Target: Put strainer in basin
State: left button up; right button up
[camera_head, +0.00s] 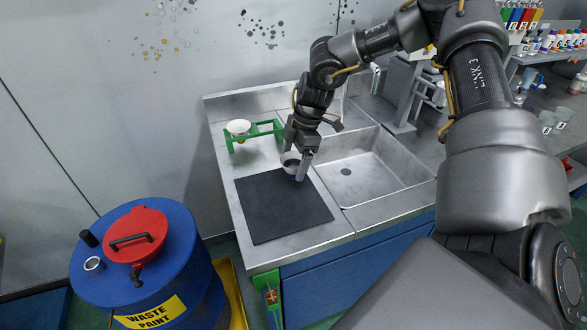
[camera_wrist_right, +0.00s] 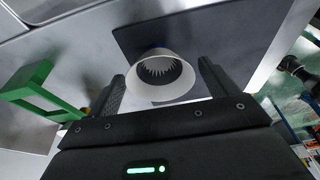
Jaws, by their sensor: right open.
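A white round-rimmed cup (camera_wrist_right: 160,91) with a dark, toothed ring inside shows in the right wrist view; it looks like the strainer. It has a bit of blue at its far side. In the head view this cup (camera_head: 290,158) is partly hidden by my right gripper (camera_head: 299,168), near the back edge of the black mat. My right gripper (camera_wrist_right: 162,78) is open, its fingers on either side of the cup with gaps showing. The steel basin (camera_head: 375,180) is empty, just right of the gripper. My left gripper is not in view.
A green stand (camera_head: 256,133) holding a white bowl (camera_head: 238,127) is behind the black mat (camera_head: 280,215); the stand also shows in the wrist view (camera_wrist_right: 40,92). A blue waste paint drum (camera_head: 185,255) stands left of the counter. Bottles and cups line the right.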

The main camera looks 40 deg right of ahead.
jog(key=x, duration=0.2)
jog(key=shift+f+b, duration=0.35)
jog(key=shift+f, duration=0.05)
jog(key=c, duration=1.1)
jog(key=shift+o, duration=0.2)
jog(key=shift+r, duration=0.15)
